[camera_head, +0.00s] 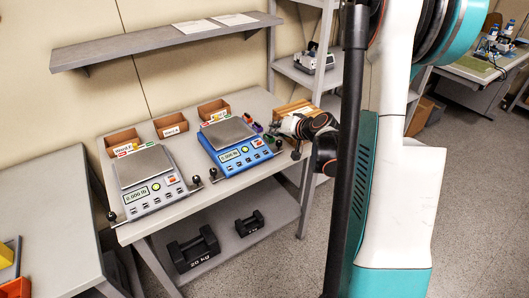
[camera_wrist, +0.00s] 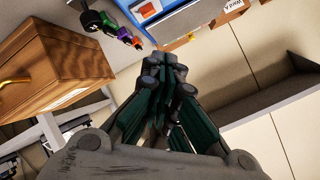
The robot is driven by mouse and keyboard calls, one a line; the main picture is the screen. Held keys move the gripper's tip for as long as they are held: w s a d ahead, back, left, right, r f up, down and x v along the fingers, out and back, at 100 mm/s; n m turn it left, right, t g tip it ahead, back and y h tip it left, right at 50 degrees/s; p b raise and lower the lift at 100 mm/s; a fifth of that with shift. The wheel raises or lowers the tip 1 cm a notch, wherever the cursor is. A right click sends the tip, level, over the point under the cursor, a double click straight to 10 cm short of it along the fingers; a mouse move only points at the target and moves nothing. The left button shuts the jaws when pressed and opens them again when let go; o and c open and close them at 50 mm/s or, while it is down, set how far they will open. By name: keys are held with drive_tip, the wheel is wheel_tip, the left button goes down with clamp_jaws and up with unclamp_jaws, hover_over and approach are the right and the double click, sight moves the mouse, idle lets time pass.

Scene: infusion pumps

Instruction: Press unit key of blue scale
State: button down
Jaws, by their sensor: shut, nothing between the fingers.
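The blue scale (camera_head: 236,156) stands on the table in the head view, with a grey weighing plate, a lit display, a row of dark keys and an orange-red key at its right front. Which key is the unit key is too small to read. Part of a blue body, probably this scale, shows at the top of the wrist view (camera_wrist: 192,20). My gripper (camera_wrist: 166,72) is shut and empty, its fingertips apart from the blue body in that picture. In the head view, my arm's end is right of the blue scale, and its fingertips are hard to make out.
A grey scale (camera_head: 152,182) stands left of the blue one. Brown bins (camera_head: 172,126) line the table's back. A wooden box (camera_wrist: 62,62) and small coloured items (camera_wrist: 118,30) are close to my gripper. A wall shelf (camera_head: 165,40) hangs above; black weights (camera_head: 194,248) sit below.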

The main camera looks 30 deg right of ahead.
drive_tip(key=b, duration=0.6)
hover_over(270, 154)
wheel_tip(270, 154, down, 8)
drive_tip(key=shift+f, duration=0.25)
drive_tip(key=shift+f+b, duration=0.15)
drive_tip(key=shift+b, duration=0.15)
idle(1.0)
drive_tip(key=shift+f+b, duration=0.25)
drive_tip(key=shift+b, duration=0.05)
drive_tip(key=shift+w+f+b, duration=0.15)
drive_tip(key=shift+f+b, duration=0.15)
idle(0.7)
drive_tip(key=shift+r, duration=0.1)
drive_tip(key=shift+s+r+p, duration=0.2)
drive_tip(key=shift+r+p, duration=0.2)
drive_tip(key=shift+r, duration=0.3)
